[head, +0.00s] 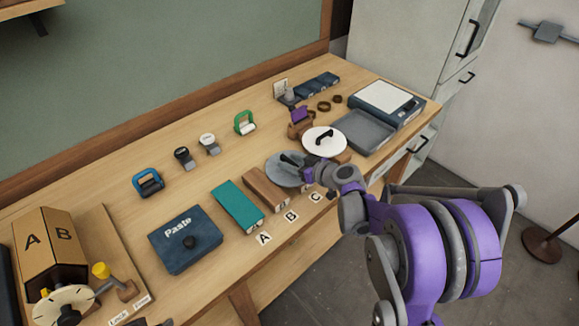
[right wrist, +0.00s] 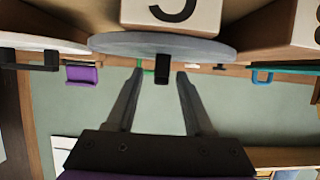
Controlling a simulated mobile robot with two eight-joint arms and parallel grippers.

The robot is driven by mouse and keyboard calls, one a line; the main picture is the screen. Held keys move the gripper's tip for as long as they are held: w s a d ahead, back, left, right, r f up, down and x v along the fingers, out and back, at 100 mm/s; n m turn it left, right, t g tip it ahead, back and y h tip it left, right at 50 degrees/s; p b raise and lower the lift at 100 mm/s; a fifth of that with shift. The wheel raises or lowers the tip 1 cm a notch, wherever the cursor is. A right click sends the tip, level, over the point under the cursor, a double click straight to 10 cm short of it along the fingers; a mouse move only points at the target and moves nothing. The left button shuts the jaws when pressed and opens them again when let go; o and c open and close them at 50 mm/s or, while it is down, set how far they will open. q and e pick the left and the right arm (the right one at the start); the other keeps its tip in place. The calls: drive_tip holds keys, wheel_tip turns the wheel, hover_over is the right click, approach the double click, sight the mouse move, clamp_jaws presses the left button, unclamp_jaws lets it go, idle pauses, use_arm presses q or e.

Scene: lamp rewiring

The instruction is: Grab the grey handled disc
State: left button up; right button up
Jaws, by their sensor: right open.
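The grey disc (head: 276,173) with a black handle (head: 289,159) lies on the workbench, beyond the block marked C. In the right wrist view the grey disc (right wrist: 120,43) shows edge-on, and its black handle (right wrist: 162,70) stands out between the fingertips. My right gripper (head: 304,168) is at the right side of this disc and partly hides it. In the right wrist view my right gripper (right wrist: 160,76) is open, with one finger on either side of the handle. I cannot tell whether a finger touches it. My left gripper is not in view.
A white disc (head: 315,146) with a black handle sits close behind my right gripper. A brown block (head: 264,187) and a teal block (head: 236,207) lie to the left. A grey tray (head: 362,132) stands to the right. A blue Paste box (head: 185,240) is at the front left.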

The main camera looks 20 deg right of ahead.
drive_tip(key=shift+w+a+f, duration=0.15)
drive_tip(key=shift+w+f, duration=0.15)
drive_tip(key=shift+w, duration=0.25)
clamp_jaws()
idle(1.0)
